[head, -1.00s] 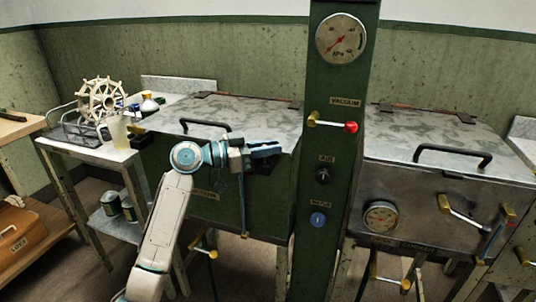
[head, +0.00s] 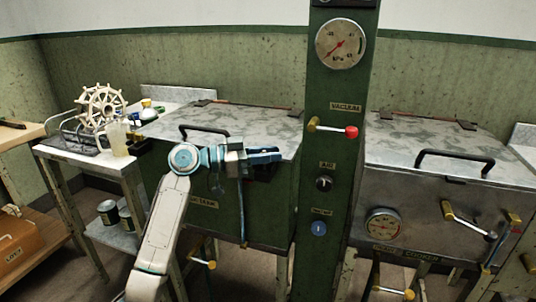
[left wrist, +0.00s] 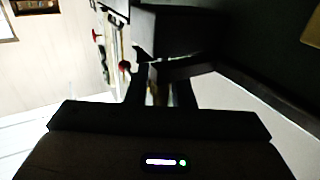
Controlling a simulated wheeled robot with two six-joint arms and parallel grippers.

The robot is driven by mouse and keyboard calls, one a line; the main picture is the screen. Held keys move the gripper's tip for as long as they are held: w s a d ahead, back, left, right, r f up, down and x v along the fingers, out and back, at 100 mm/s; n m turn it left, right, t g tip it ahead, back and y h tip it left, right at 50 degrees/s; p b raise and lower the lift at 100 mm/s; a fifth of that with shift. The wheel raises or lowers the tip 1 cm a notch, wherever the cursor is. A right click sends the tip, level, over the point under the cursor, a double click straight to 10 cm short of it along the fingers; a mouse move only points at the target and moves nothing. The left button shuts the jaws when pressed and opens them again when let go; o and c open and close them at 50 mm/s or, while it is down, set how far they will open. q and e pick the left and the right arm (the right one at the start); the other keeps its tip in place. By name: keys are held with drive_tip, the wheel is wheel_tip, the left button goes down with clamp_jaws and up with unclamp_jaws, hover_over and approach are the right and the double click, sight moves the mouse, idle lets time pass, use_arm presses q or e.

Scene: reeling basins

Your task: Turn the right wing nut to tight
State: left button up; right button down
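A brass-coloured fitting (head: 513,218) at the right front edge of the metal cooker (head: 420,212) looks like a wing nut; at this size I cannot tell how tight it is. My left gripper (head: 268,160) is in front of the green tank (head: 215,215), well to the left of that fitting. In the left wrist view its two dark fingers (left wrist: 160,92) stand apart with nothing held between them. The wrist view does not clearly show the wing nut. My right gripper is not in view.
A green column (head: 335,200) with a gauge, a red-tipped lever (head: 345,131) and knobs stands between tank and cooker. A crank handle (head: 468,224) juts from the cooker front. A side table (head: 85,158) with a spoked wheel (head: 102,105) is at left.

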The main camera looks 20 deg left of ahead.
use_arm(q)
drive_tip(key=shift+o, duration=0.9)
drive_tip(key=b+v, duration=0.1)
drive_tip(key=v, duration=0.9)
drive_tip(key=shift+s+a+b, duration=0.15)
drive_tip(key=shift+a+b, duration=0.15)
drive_tip(key=shift+a, duration=0.05)
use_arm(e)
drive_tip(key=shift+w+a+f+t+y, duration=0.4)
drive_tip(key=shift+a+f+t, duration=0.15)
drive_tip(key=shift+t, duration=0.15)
